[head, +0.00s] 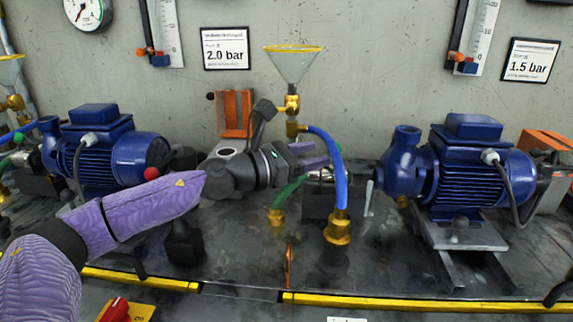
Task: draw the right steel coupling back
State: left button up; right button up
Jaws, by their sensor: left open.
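The right steel coupling (322,175) is a small shiny metal piece on a dark block (318,204), left of the right blue pump (408,168). My left arm reaches in from the left, and its open gripper (313,158) has purple fingers just above and left of the coupling. The gripper partly hides the coupling, and I cannot tell whether the fingers touch it. A blue hose (335,160) crosses in front on the right. A green hose (288,191) runs below the gripper. My right gripper is not in view.
A glass funnel (293,65) on a brass valve (291,103) stands behind the gripper. A brass fitting (338,230) ends the blue hose. Another blue pump (105,150) stands left, behind my arm. A yellow strip (420,303) marks the front edge.

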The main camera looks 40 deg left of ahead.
pick_arm(q)
jog(key=p+v, duration=0.3)
jog(key=v, duration=0.2)
jog(key=shift+s+p, duration=0.2)
jog(key=shift+p, duration=0.15)
